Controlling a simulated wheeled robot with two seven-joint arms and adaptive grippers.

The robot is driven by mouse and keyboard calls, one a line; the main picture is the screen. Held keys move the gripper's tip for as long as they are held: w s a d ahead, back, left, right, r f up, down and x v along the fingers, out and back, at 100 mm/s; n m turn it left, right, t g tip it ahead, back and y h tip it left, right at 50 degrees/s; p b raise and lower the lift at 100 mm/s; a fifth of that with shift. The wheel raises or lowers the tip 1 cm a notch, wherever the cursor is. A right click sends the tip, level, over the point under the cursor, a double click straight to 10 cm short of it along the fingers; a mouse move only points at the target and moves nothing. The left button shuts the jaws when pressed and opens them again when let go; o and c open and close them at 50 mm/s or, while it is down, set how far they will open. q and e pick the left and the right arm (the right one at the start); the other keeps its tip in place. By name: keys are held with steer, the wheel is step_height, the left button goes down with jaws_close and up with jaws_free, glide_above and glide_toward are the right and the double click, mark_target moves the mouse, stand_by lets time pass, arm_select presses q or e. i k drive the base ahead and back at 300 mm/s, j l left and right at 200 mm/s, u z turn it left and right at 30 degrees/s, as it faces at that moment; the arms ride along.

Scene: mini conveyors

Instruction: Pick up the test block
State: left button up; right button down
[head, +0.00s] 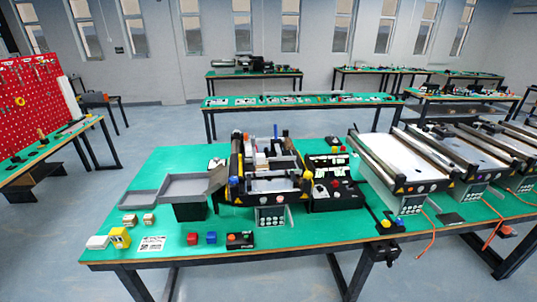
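Several small blocks lie at the front left of the green table (330,238). A yellow block with dark marks (119,237) stands next to a white block (97,242). Two small tan blocks (130,219) (149,218) lie behind them. A red block (192,239) and a blue block (211,238) sit farther right, apart from each other. No label shows which of these is the test block. Neither of my grippers is in view.
A grey tray (185,187) stands behind the blocks, left of a small conveyor machine (268,186). A black control box (240,240) lies right of the blue block. Larger conveyors (400,160) fill the right side. A printed white card (152,244) lies flat.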

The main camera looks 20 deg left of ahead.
mark_target(261, 157)
steer(key=i+j+z, duration=0.1)
steer(key=j+z, duration=0.3)
steer(key=j, duration=0.15)
steer(key=j+z, duration=0.35)
steer(key=j, duration=0.15)
